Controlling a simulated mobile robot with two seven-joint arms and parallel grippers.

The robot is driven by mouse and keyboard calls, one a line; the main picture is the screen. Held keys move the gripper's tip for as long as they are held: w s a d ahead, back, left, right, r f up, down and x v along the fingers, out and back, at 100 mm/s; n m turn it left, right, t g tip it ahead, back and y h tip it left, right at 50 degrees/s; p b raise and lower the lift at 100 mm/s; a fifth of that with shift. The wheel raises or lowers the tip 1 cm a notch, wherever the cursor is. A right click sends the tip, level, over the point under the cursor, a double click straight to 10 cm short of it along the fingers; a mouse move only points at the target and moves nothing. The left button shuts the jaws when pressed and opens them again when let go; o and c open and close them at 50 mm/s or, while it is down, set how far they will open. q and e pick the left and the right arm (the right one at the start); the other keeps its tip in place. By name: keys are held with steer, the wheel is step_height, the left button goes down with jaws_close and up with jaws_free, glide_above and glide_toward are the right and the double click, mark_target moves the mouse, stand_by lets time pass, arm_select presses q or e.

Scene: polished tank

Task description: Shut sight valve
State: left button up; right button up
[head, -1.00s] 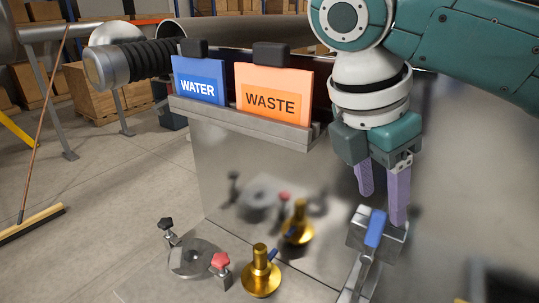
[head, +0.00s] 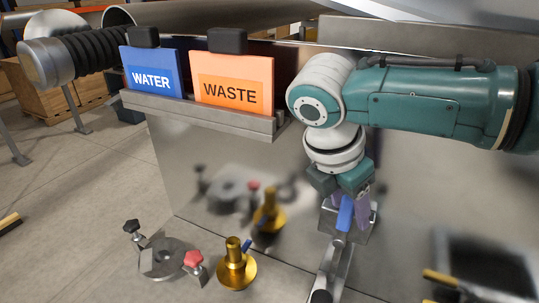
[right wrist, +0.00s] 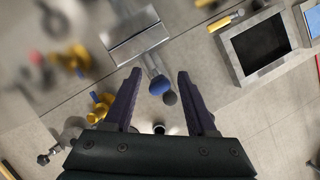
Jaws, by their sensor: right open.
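A blue lever (head: 345,213) sits on a steel fitting (head: 331,262) low on the polished tank, right of centre in the head view. I take it to be the sight valve's handle. My right gripper (head: 365,212) is just behind and above it, pointing down, its purple fingers partly hidden by the lever and fitting. In the right wrist view the gripper (right wrist: 158,76) is open, and the blue lever end (right wrist: 160,87) shows between its fingers; whether they touch it I cannot tell. My left gripper is not in view.
A brass fitting (head: 236,268) with a small blue handle and a round cover (head: 167,260) with knobs stand to the left. WATER (head: 151,76) and WASTE (head: 232,88) cards sit in a rack above. A dark open box (right wrist: 258,45) lies to the right.

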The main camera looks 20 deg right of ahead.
jaws_close()
stand_by(0.3)
stand_by(1.1)
